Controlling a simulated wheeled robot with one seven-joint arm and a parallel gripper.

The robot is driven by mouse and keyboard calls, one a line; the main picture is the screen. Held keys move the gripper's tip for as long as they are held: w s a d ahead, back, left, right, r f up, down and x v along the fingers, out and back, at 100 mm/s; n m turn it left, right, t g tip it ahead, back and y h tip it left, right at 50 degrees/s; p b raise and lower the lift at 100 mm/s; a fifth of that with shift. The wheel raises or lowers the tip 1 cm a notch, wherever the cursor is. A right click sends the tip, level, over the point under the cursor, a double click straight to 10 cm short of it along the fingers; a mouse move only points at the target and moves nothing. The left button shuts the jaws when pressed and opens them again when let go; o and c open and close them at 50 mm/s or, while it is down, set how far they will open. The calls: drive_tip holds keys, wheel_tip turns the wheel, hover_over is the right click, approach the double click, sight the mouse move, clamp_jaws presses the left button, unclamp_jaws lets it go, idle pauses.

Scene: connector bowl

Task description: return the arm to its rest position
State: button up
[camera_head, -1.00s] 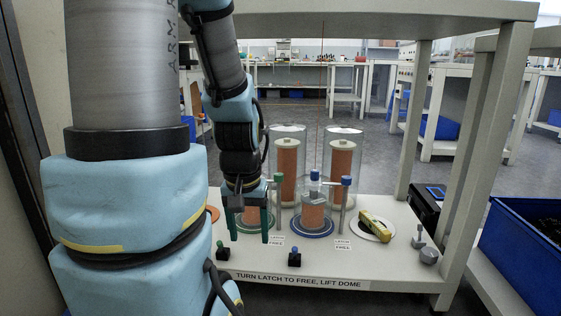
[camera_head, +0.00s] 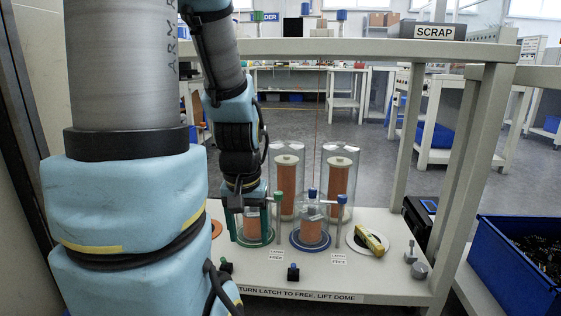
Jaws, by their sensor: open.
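My arm (camera_head: 237,130) reaches down from the top of the picture on the left side of the workbench. My gripper (camera_head: 250,238) points down with its two green fingers apart, in front of the green-based dome station (camera_head: 255,240). The fingers partly hide that station. I see nothing held between them, and I cannot tell whether they touch the dome.
A blue-based dome (camera_head: 310,235) stands right of my gripper, with two tall clear cylinders (camera_head: 338,185) behind. A yellow tool (camera_head: 371,239) lies on a white disc. A shelf (camera_head: 350,48) with a SCRAP box (camera_head: 427,30) spans above. A blue bin (camera_head: 515,270) stands right.

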wheel_tip(320, 180, up, 43)
drive_tip(key=p, duration=4)
drive_tip(key=shift+f+p, duration=0.15)
drive_tip(key=shift+p, duration=0.2)
